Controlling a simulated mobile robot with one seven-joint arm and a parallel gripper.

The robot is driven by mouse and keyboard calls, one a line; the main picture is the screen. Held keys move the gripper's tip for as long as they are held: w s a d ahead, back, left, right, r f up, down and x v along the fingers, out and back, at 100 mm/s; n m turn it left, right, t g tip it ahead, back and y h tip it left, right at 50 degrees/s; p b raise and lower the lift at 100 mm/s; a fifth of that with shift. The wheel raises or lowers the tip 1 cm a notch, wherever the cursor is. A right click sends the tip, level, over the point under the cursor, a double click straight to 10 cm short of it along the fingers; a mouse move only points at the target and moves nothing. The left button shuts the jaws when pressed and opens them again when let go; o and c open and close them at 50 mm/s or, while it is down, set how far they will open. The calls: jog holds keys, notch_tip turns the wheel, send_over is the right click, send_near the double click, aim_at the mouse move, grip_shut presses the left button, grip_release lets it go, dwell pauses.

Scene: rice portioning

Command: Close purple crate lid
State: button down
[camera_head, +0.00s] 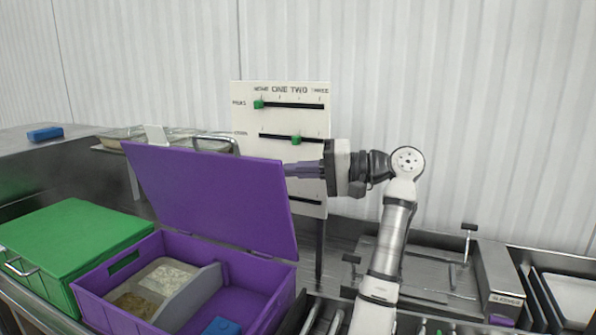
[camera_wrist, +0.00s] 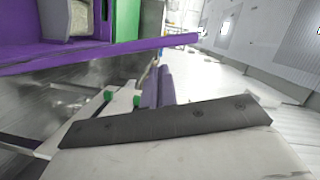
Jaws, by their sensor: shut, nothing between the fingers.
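The purple crate (camera_head: 113,314) stands at the front left in the head view. Its purple lid (camera_head: 205,195) is hinged up at the back and leans open, nearly upright. My gripper (camera_head: 290,170) is at the lid's upper right edge, with its fingers pointing left; part of the fingertips may be hidden behind the lid. The fingers are shut with nothing between them. In the wrist view, the shut purple-grey fingers (camera_wrist: 158,88) point away from the camera, and the lid shows edge-on as a purple band (camera_wrist: 110,50) beside them. I cannot tell whether they touch.
Inside the crate are a grey divided container (camera_head: 208,285) with grainy contents and a blue block (camera_head: 222,326). A closed green crate (camera_head: 70,240) stands to the left. A white slider board (camera_head: 290,125) stands behind the lid. Metal counters and rails lie to the right.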

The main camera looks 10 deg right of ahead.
jog(key=shift+w+d, duration=0.1)
jog(key=b+v, duration=0.3)
jog(key=v, duration=1)
jog(key=shift+d, duration=0.35)
jog(key=shift+s+f, duration=0.1)
jog(key=shift+s, duration=0.15)
